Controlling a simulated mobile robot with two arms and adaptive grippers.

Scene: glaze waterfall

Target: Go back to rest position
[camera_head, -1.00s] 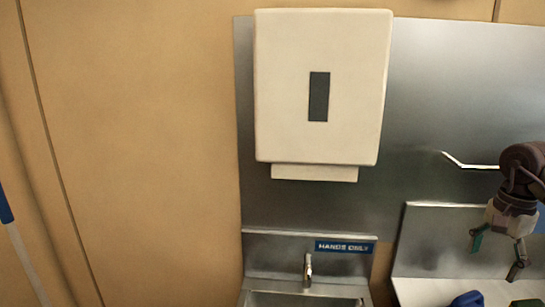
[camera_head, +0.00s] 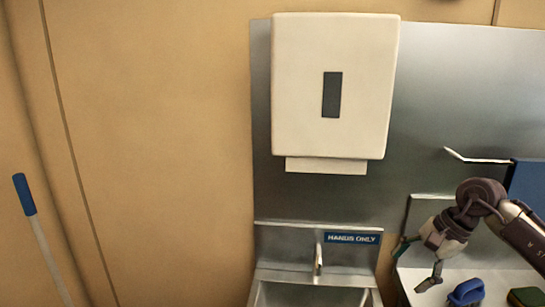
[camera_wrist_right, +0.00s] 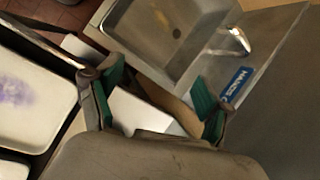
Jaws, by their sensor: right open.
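My right gripper (camera_head: 417,267) comes in from the right in the head view, open and empty, in front of the steel counter to the right of the hand sink. In the right wrist view its two green-padded fingers (camera_wrist_right: 158,108) are spread apart with nothing between them. My left gripper is in neither view.
A steel hand sink (camera_head: 312,275) with a "HANDS ONLY" label stands at the wall under a white towel dispenser (camera_head: 355,90). A blue brush (camera_head: 467,291) and a green item (camera_head: 526,296) lie on the counter at right. A blue-tipped pole (camera_head: 40,240) leans at left. White trays (camera_wrist_right: 25,95) show in the wrist view.

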